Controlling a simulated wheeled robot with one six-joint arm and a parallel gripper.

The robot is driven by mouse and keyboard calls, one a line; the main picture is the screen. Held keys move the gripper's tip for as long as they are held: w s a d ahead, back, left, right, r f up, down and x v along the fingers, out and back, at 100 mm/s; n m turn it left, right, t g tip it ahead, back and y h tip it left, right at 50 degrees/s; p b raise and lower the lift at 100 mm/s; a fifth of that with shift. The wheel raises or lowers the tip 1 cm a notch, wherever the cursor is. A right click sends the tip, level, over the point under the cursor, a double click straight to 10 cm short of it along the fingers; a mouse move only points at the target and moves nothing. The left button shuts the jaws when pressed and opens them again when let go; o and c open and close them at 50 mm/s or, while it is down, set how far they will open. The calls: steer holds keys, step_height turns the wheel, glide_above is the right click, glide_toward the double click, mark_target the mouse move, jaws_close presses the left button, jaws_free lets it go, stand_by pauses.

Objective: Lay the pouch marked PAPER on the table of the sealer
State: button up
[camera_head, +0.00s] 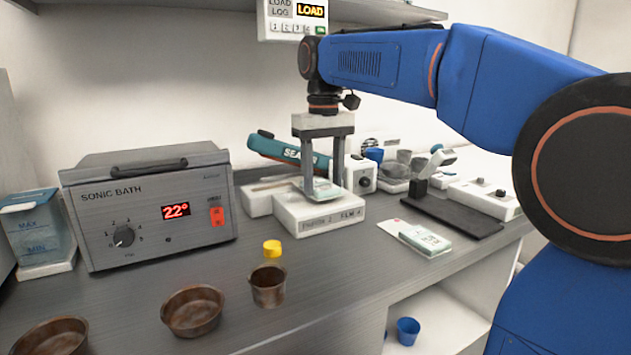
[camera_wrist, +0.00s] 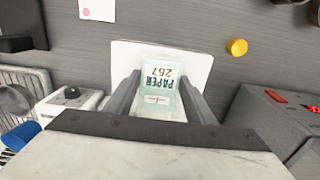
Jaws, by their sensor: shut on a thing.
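My gripper (camera_head: 322,190) points straight down and is shut on a pale green and white pouch (camera_head: 326,187). In the wrist view the pouch (camera_wrist: 162,74) reads PAPER 267, and my gripper (camera_wrist: 160,88) has a finger on each side of it. The sealer has a teal arm (camera_head: 272,148) marked SEAL, partly hidden behind my gripper.
The sonic bath (camera_head: 150,207) stands at left. A yellow-capped piece (camera_head: 272,248) and brown pots (camera_head: 193,310) are in front. A small white device (camera_head: 361,177) stands behind.

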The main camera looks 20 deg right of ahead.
mark_target(315, 181)
steer(key=w, duration=0.3)
steer(key=shift+w+a, duration=0.2)
steer(key=shift+a, duration=0.15)
steer(key=shift+f, duration=0.75)
steer(key=shift+f, duration=0.1)
steer(key=o, duration=1.1)
step_height(315, 181, up, 12)
steer(key=shift+r, duration=0.1)
